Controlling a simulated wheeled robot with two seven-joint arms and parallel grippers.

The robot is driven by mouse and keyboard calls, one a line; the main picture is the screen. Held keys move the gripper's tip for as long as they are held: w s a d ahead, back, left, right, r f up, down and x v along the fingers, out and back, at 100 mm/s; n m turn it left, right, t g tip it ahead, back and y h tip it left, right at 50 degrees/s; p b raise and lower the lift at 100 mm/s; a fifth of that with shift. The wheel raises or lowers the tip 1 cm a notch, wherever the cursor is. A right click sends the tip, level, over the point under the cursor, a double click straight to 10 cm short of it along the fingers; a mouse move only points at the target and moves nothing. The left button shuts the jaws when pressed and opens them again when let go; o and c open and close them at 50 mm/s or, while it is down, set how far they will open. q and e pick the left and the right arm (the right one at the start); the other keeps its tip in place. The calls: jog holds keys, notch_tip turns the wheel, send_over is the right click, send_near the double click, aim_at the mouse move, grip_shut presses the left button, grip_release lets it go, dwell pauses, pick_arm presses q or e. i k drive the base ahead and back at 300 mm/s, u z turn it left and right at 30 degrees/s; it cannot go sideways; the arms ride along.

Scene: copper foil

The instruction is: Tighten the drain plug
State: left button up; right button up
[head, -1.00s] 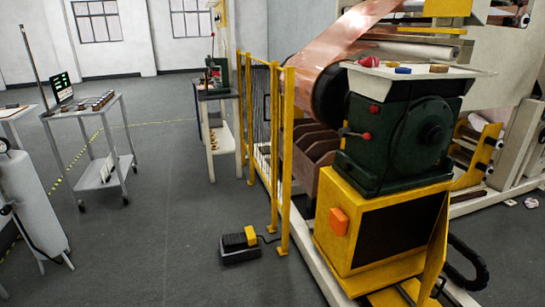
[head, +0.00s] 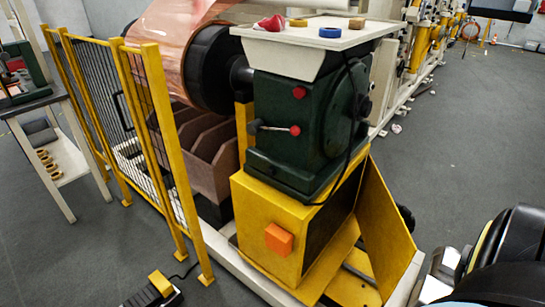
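I cannot make out a drain plug for certain. The dark green gear housing (head: 285,110) stands on a yellow base (head: 270,225) in the middle of the head view. Its near face carries a red knob (head: 299,92) and a short lever with a red ball end (head: 295,131). An orange box (head: 279,239) is fixed to the front of the base. Neither of my grippers is in view.
A yellow mesh fence (head: 165,140) stands left of the machine, with a foot pedal (head: 152,291) on the floor by its end. The white top tray (head: 350,36) holds tape rolls and a red item. Copper foil (head: 165,45) runs over a dark roller. Floor (head: 450,150) is open at right.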

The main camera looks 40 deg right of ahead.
aim_at(270, 171)
jog(key=z, duration=0.9)
jog(key=i, duration=0.9)
jog(key=z, duration=1.05)
